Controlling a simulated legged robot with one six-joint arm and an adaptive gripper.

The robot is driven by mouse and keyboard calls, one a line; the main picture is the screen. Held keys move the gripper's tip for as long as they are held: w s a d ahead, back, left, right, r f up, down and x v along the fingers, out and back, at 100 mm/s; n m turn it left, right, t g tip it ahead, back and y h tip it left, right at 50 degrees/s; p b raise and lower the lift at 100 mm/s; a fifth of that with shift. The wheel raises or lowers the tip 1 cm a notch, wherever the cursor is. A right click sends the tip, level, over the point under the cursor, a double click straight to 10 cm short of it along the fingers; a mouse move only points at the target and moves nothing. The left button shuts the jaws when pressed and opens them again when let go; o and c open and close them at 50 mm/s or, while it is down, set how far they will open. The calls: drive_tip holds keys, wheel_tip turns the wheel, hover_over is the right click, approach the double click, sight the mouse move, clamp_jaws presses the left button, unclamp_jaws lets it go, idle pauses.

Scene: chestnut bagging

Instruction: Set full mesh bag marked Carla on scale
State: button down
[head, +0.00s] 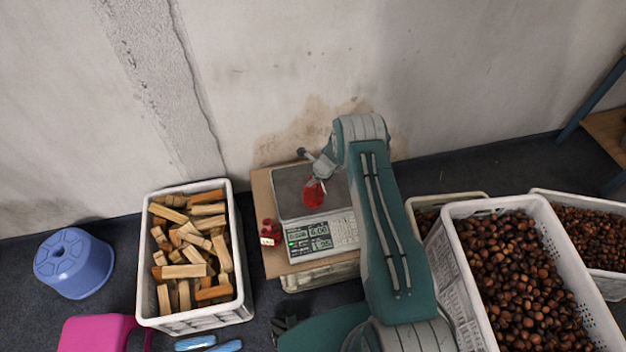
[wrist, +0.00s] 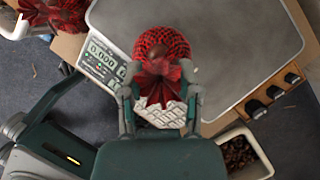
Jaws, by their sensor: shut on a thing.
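My gripper (wrist: 159,93) is shut on the gathered red neck of a full red mesh bag (wrist: 160,45). In the head view this bag (head: 313,195) hangs at the grey pan of the scale (head: 290,180). I cannot tell whether it touches the pan. In the wrist view the scale pan (wrist: 235,35) lies behind the bag, and the display (wrist: 100,52) seems to read zeros. No Carla mark is readable on the held bag. My gripper (head: 318,181) is small in the head view.
Another red bag (head: 268,232) with a pale label sits on the board left of the scale; it shows in the wrist view (wrist: 55,12). A white crate of wood (head: 143,285) stands left. Crates of chestnuts (head: 452,205) stand right. A blue stool (head: 72,262) is far left.

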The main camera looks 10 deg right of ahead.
drive_tip(key=shift+c, duration=1.5)
unclamp_jaws()
drive_tip(key=shift+f, duration=0.1)
